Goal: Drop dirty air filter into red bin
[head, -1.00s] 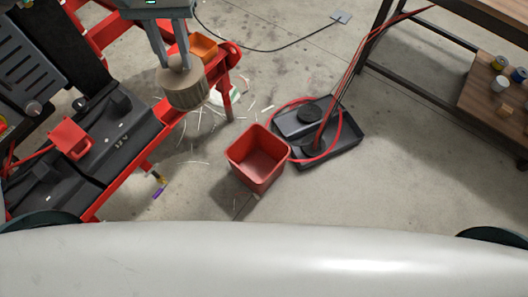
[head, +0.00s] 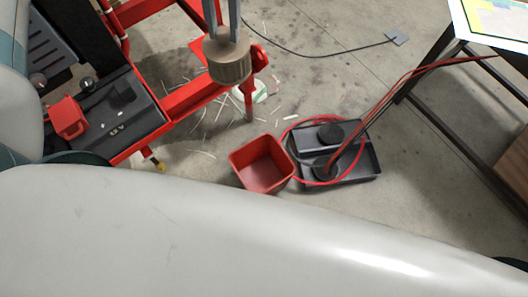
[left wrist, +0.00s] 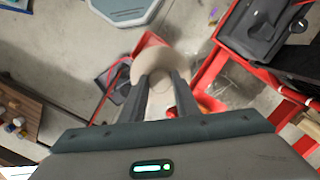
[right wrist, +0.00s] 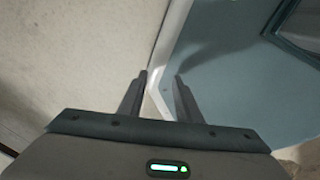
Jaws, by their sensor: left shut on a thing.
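The dirty air filter (head: 228,62) is a tan-brown pleated cylinder at the top middle of the head view. My left gripper (head: 224,32) is shut on its upper part and holds it up in front of the red frame. In the left wrist view the filter (left wrist: 158,70) sits between the fingertips of my left gripper (left wrist: 160,84). The red bin (head: 262,165) stands open on the floor, below and right of the filter in the head view. It shows partly behind the filter in the left wrist view (left wrist: 150,42). My right gripper (right wrist: 162,78) has its fingers apart with nothing between them.
A black tray (head: 350,168) with a red hose stands on the floor right of the bin. The red skid frame (head: 185,105) is at left. A table (head: 455,75) stands at right. Pale strips litter the floor between skid and bin.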

